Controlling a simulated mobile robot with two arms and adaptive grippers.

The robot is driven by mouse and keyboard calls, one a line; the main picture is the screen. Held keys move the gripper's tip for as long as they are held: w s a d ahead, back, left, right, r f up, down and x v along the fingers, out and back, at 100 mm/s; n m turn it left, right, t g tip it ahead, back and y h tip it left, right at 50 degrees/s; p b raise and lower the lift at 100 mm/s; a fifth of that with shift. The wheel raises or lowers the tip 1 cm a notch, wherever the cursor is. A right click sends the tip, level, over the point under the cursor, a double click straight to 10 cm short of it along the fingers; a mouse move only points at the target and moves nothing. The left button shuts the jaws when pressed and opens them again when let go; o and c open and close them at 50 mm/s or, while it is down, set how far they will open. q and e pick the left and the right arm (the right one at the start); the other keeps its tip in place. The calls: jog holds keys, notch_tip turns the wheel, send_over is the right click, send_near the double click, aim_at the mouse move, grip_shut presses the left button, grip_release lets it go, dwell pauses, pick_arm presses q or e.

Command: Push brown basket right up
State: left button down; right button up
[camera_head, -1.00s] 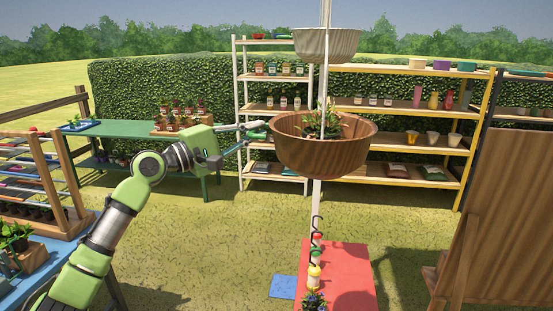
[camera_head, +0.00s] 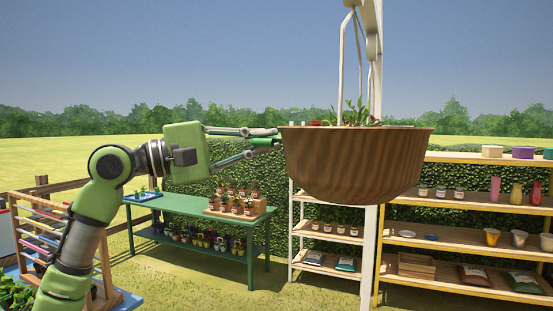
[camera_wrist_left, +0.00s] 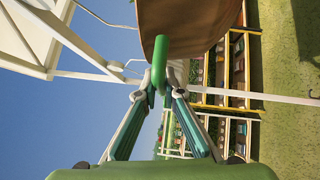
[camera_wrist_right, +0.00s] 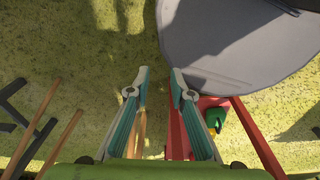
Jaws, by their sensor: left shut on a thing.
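The brown basket (camera_head: 355,165) is a wide wooden bowl with green plants (camera_head: 350,113) at its rim. In the head view it hangs by a white pole, right of my left gripper (camera_head: 262,143). It also shows at the top of the left wrist view (camera_wrist_left: 190,25). A green handle (camera_wrist_left: 160,62) stands at the basket's side, and my left gripper is shut on it. My right gripper (camera_wrist_right: 160,75) is out of the head view. In the right wrist view its fingers are apart, with nothing seen between the tips.
A white pole (camera_head: 369,240) stands below the basket. Shelves (camera_head: 470,200) with pots and vases stand behind at right. A green table (camera_head: 195,207) stands at left. A grey round surface (camera_wrist_right: 235,40) and a red frame (camera_wrist_right: 255,140) lie below my right gripper.

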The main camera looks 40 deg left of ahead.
pick_arm(q)
jog(key=shift+a+r, duration=0.1)
jog(key=shift+r, duration=0.25)
jog(key=shift+s+r, duration=0.1)
jog(key=shift+r, duration=0.15)
pick_arm(e)
jog(key=shift+s+d, duration=0.45)
pick_arm(q)
jog(key=c, duration=2.1)
grip_release()
jog(key=shift+c, duration=0.2)
jog(key=shift+f, duration=0.1)
pick_arm(e)
jog(key=shift+w, duration=0.15)
jog(key=shift+w, duration=0.1)
pick_arm(q)
jog(key=shift+f, duration=0.1)
jog(key=v, duration=1.1)
jog(key=shift+s+a, duration=0.15)
jog(key=shift+s, duration=0.2)
pick_arm(e)
jog(key=shift+w+a, duration=0.1)
pick_arm(q)
jog(key=shift+w+f, duration=0.1)
